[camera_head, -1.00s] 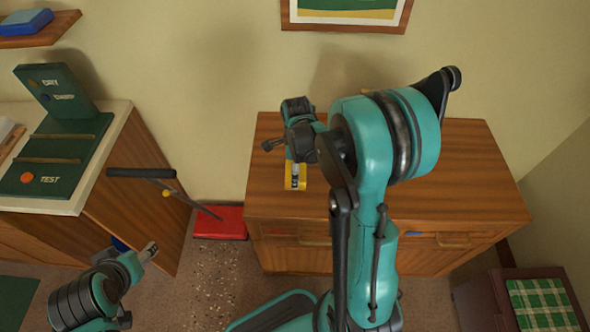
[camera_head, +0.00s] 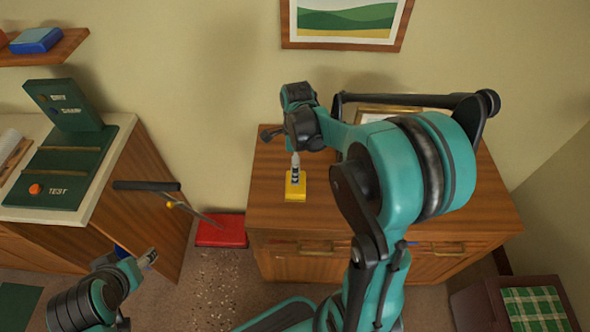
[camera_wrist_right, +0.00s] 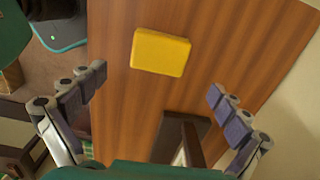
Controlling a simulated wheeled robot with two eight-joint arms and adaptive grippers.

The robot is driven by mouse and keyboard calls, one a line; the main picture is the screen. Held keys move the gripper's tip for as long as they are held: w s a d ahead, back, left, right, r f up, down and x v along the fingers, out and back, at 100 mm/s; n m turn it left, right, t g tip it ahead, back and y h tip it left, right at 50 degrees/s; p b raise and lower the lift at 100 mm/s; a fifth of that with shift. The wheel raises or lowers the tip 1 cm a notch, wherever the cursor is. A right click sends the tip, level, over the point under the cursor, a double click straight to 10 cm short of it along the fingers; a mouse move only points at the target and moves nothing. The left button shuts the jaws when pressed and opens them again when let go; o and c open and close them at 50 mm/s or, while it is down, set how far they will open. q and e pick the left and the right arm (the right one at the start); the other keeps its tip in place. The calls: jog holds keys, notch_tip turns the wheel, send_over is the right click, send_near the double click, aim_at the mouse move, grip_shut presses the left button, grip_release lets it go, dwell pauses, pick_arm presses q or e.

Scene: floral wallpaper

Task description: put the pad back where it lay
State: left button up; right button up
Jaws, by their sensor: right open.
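The yellow pad (camera_head: 295,187) lies flat on the wooden cabinet top (camera_head: 265,205), near its left front part. In the right wrist view the pad (camera_wrist_right: 161,52) lies apart from the fingers, with bare wood around it. My right gripper (camera_head: 295,162) hangs over the pad in the head view, and in the wrist view its two fingers (camera_wrist_right: 156,84) are spread with nothing between them. My left gripper (camera_head: 149,259) is low at the left, away from the cabinet; its jaw opening is too small to judge.
A small framed picture (camera_head: 388,112) stands at the cabinet's back, partly behind my right arm. A green TEST board (camera_head: 60,165) sits on the left counter. A blue block (camera_head: 37,40) lies on the wall shelf. A red box (camera_head: 222,231) is on the floor.

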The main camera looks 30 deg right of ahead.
jog(key=s+a+r+n+t, duration=0.3)
jog(key=s+a+r+n, duration=0.1)
jog(key=n, duration=0.8)
jog(key=s+a+r+n+t, duration=0.4)
jog(key=s+a+n, duration=0.2)
jog(key=n, duration=0.6)
jog(key=shift+s+a+r, duration=0.3)
jog(key=shift+s+r, duration=0.1)
jog(key=shift+s, duration=0.1)
